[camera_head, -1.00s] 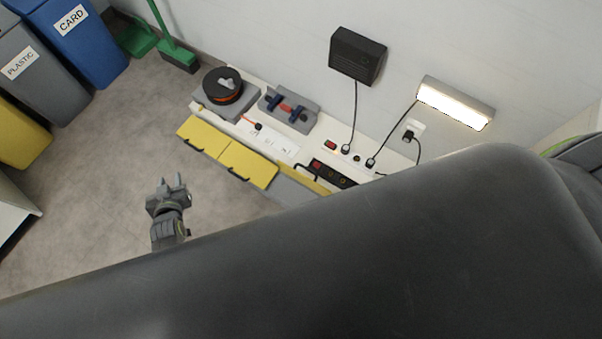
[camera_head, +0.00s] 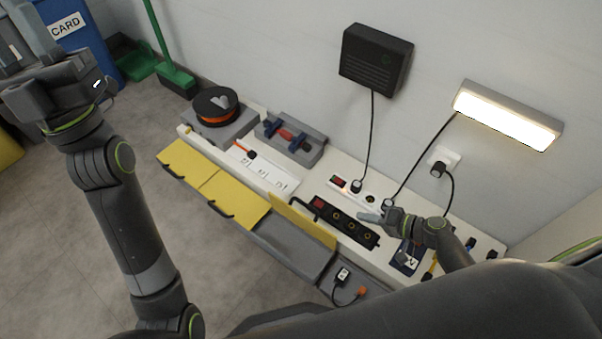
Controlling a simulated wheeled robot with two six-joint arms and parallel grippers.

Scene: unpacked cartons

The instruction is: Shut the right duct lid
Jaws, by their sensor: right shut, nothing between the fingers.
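Three yellow duct lids run along the front of the white bench. The left lid (camera_head: 188,160) and the middle lid (camera_head: 236,197) lie flat, with dark handles at their front edges. My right gripper (camera_head: 368,217) is shut and empty, to the right of the raised lid, over the black power strip's right end. My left gripper (camera_head: 32,40) is at the top left, far from the lids; its fingers are unclear.
A black power strip (camera_head: 345,222) lies behind the raised lid. A cable reel (camera_head: 216,106) and a grey holder (camera_head: 290,140) stand at the back left of the bench. Cords hang from a black wall box (camera_head: 376,60) and a lamp (camera_head: 508,115). Open floor lies left.

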